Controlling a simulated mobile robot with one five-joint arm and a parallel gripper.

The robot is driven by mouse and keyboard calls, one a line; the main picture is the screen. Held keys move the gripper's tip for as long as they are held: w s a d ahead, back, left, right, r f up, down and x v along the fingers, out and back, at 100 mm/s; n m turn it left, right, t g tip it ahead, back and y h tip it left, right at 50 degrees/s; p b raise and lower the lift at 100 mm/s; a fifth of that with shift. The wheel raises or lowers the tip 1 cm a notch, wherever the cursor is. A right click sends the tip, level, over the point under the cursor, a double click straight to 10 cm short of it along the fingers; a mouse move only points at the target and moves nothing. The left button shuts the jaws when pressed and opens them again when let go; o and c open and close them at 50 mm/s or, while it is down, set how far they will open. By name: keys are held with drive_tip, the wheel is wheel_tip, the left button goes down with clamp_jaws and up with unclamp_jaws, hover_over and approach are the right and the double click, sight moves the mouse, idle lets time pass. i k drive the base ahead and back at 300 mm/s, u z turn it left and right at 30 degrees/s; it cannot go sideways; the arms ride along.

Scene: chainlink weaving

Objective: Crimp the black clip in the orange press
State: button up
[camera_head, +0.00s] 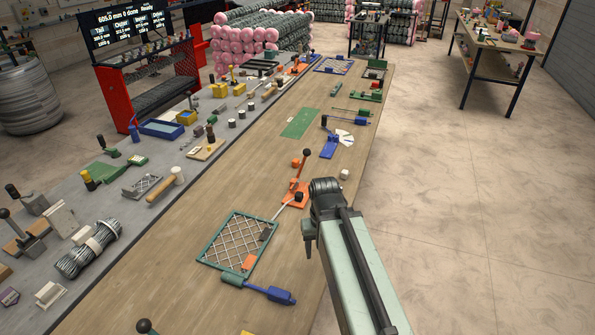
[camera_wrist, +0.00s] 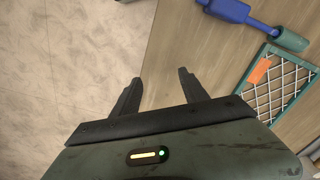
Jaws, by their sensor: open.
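My gripper (camera_head: 307,240) is just right of and nearer than the press, by the bench edge. In the wrist view my gripper (camera_wrist: 160,76) is open, with nothing between its fingers. The press is out of that view.
A green-framed wire mesh (camera_head: 238,241) with an orange tag lies left of my gripper and also shows in the wrist view (camera_wrist: 282,88). A blue-handled tool (camera_head: 268,292) lies at its near edge. A white cube (camera_head: 345,174) sits beyond my gripper.

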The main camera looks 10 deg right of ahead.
sight(306, 151)
drive_tip(key=u, duration=0.1)
drive_tip(key=k, duration=0.5)
drive_tip(key=u, duration=3.05)
drive_tip(key=k, duration=1.25)
drive_tip(key=z, duration=1.2)
drive_tip(key=i, duration=1.05)
drive_tip(key=u, duration=0.05)
